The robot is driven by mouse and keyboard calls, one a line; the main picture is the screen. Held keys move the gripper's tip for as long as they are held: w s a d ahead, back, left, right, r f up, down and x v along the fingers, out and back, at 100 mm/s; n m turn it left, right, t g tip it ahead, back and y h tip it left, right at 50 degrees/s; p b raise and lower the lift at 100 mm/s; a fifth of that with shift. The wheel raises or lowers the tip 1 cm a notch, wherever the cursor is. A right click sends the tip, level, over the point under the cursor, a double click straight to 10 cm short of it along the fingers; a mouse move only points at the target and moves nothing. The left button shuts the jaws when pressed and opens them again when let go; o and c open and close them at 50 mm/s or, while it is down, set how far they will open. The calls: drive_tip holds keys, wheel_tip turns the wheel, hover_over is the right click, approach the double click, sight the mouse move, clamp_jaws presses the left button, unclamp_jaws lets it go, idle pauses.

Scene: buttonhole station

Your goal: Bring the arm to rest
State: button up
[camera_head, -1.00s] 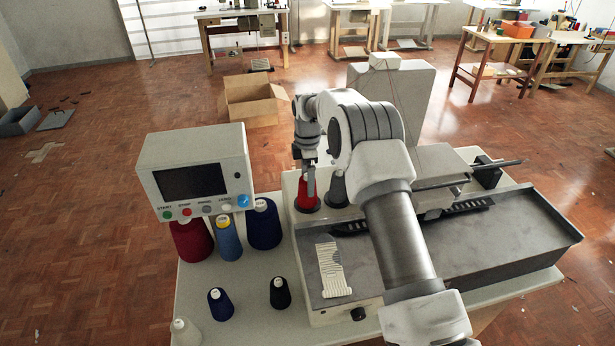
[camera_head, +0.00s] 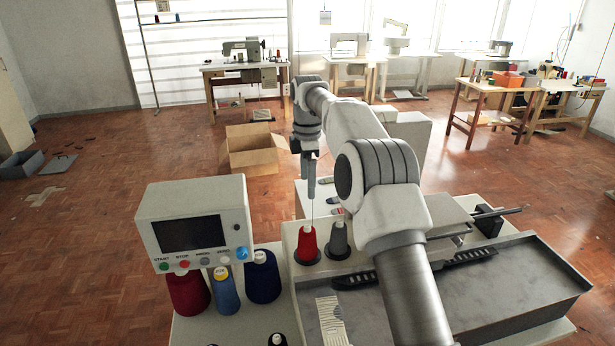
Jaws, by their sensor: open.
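My arm reaches up from the lower right over the buttonhole station. My gripper (camera_head: 311,188) hangs from its far end, pointing down, above the red thread cone (camera_head: 307,243). It is apart from the cone and nothing shows between its fingers. The fingers appear edge-on, so the gap between them is hard to see. The red cone stands upright on a dark round base, with a thin red thread rising from its top. A grey cone (camera_head: 338,238) stands upright to its right.
A metal tray (camera_head: 500,290) lies at right. A cardboard box (camera_head: 252,152) sits on the floor behind.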

drive_tip(key=shift+r, duration=0.25)
drive_tip(key=s+d+r+m+t, duration=0.2)
drive_tip(key=s+d+r+m, duration=0.25)
drive_tip(key=s+r, duration=0.4)
drive_tip(key=s+d+r+m+t, duration=0.1)
drive_tip(key=s+d+r+m, duration=0.35)
drive_tip(key=s+r, duration=0.4)
drive_tip(key=s+d+f+m+t, duration=0.1)
drive_tip(key=s+f+m, duration=0.1)
drive_tip(key=s, duration=0.6)
drive_tip(key=s+d+f+m, duration=0.2)
drive_tip(key=s+m, duration=0.3)
drive_tip(key=s, duration=0.3)
drive_tip(key=s+d+f+m+t, duration=0.1)
drive_tip(key=s+f+m, duration=0.3)
drive_tip(key=s, duration=0.4)
drive_tip(key=shift+d+f+t, duration=0.15)
drive_tip(key=shift+f+t, duration=0.1)
drive_tip(key=shift+t, duration=0.05)
drive_tip(key=shift+s, duration=0.1)
